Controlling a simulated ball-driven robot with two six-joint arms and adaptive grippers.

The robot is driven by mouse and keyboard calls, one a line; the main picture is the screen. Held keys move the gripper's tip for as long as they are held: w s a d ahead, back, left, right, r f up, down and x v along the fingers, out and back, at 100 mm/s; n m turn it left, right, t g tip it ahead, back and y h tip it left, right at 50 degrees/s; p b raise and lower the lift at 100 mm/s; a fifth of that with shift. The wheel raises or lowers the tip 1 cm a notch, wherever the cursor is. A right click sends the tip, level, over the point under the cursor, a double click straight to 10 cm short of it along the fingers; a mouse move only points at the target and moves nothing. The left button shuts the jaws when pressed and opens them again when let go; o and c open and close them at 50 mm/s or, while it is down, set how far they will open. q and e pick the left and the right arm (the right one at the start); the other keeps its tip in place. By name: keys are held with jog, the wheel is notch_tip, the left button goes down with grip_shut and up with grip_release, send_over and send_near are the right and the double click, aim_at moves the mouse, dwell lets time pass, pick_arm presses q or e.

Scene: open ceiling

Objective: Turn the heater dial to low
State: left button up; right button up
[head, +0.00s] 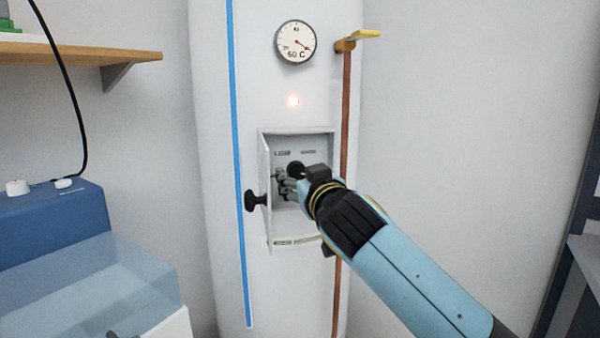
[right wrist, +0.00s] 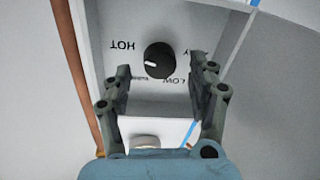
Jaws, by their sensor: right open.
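The heater dial (right wrist: 159,60) is a round black knob with a white mark, inside a recessed box on the tank. In the right wrist view its mark points left, on the side of the upside-down HOT label (right wrist: 122,45). The LOW label (right wrist: 172,82) is below and right of the knob. My right gripper (right wrist: 160,78) is open, its fingers on either side of the dial and seemingly short of it; contact cannot be told. In the head view the right gripper (head: 284,187) reaches into the box, and the dial (head: 296,168) is partly hidden. My left gripper is not seen.
The box's open door (head: 266,170) with a black knob (head: 256,201) stands left of my gripper. A copper pipe (head: 347,110) with a yellow valve handle (head: 366,35) runs on the right. A gauge (head: 295,42) and a glowing light (head: 293,101) are above.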

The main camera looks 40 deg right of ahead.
jog(key=shift+x, duration=0.85)
jog(key=c, duration=1.1)
jog(key=shift+c, duration=0.2)
